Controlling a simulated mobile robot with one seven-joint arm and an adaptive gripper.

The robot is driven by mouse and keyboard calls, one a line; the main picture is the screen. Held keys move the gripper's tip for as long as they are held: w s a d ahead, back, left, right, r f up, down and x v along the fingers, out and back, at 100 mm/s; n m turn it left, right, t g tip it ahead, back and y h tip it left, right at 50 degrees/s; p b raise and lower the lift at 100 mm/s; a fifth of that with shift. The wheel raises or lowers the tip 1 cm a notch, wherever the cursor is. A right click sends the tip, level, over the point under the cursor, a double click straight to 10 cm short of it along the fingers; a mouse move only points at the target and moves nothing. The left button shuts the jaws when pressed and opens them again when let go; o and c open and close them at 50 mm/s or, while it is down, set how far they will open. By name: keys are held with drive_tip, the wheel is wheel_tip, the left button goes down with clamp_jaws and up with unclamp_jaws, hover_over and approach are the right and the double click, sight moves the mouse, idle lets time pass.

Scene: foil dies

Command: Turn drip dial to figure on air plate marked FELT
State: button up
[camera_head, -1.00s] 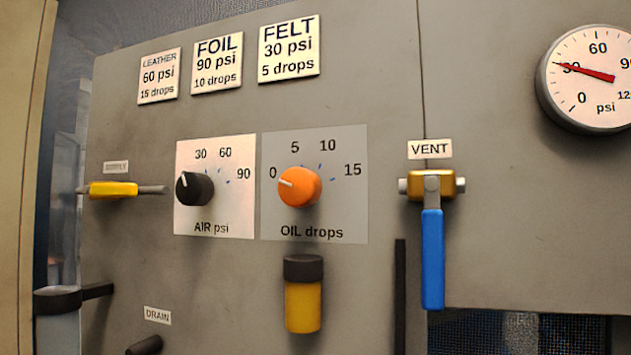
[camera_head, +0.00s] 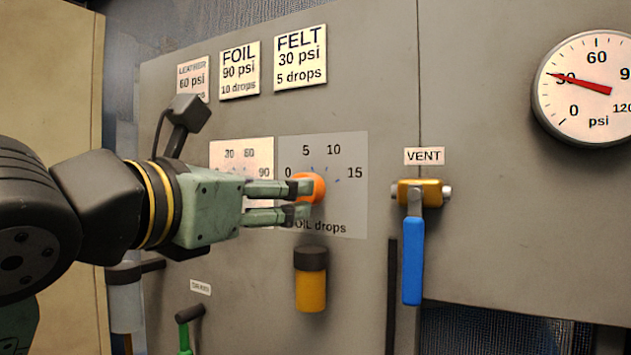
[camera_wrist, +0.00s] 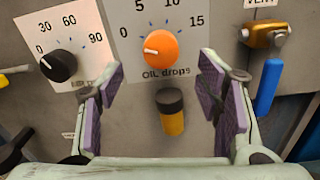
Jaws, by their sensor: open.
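The drip dial is the orange knob (camera_head: 314,187) on the OIL drops plate (camera_head: 350,200), marked 0, 5, 10 and 15. In the wrist view the orange knob (camera_wrist: 161,48) has its white pointer turned left, near 0. The FELT plate (camera_head: 300,58) reads 30 psi, 5 drops. My gripper (camera_head: 304,201) is in front of the panel, and its upper finger partly covers the knob in the head view. In the wrist view my gripper (camera_wrist: 160,82) is open and empty, its fingers apart, with the knob seen between and slightly above the tips. Contact is not visible.
The black AIR psi dial (camera_wrist: 58,66) is close left of the knob. An amber oil cup (camera_head: 310,290) hangs below. The VENT valve with blue lever (camera_head: 413,262) is to the right. The pressure gauge (camera_head: 594,108) reads about 30.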

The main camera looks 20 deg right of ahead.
drive_tip(key=shift+p+x, duration=1.4)
drive_tip(key=shift+x, duration=3.05)
drive_tip(key=shift+c, duration=0.3)
drive_tip(key=c, duration=1.1)
